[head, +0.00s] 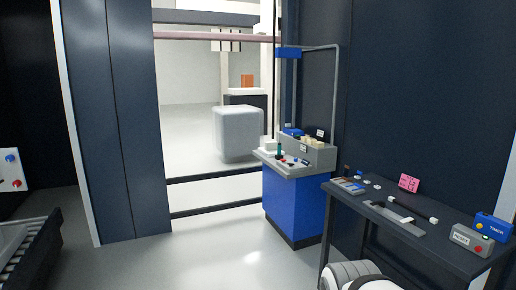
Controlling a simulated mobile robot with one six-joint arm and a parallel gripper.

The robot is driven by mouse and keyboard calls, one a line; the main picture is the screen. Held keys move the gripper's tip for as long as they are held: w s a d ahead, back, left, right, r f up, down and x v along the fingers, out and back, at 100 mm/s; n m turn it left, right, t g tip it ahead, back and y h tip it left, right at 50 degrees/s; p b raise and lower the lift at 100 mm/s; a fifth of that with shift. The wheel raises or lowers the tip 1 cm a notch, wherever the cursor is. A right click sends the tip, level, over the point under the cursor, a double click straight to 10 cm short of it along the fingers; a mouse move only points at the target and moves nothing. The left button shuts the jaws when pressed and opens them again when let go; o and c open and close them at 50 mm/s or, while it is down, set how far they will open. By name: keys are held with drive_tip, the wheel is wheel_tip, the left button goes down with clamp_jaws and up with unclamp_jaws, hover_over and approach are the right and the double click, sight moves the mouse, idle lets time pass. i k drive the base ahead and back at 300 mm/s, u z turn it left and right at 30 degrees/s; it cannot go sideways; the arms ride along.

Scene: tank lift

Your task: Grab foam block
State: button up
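No thing in the head view is plainly marked as the foam block, and I cannot tell which one it is. A large pale grey block with rounded edges (238,135) is seen through the framed opening, beyond the dark rails. A small orange block (247,81) sits farther back on a pale-topped dark stand (246,98). My gripper is not in view, so I cannot see whether it is open or shut.
A blue control console (293,205) stands at the opening's right side. A dark bench (440,236) at right holds a pink note (409,183), a blue box (491,226) and a grey box (472,240). Dark rails (215,207) cross the opening low down. Floor in front is clear.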

sight(269, 146)
drive_tip(key=u, duration=0.15)
drive_tip(key=i, duration=0.75)
drive_tip(key=u, duration=0.3)
drive_tip(key=i, duration=1.6)
drive_tip(key=u, duration=0.2)
drive_tip(key=i, duration=1.55)
drive_tip(key=z, duration=0.3)
drive_tip(key=i, duration=1.6)
drive_tip(key=z, duration=1)
drive_tip(key=i, duration=1.85)
drive_tip(key=z, duration=0.6)
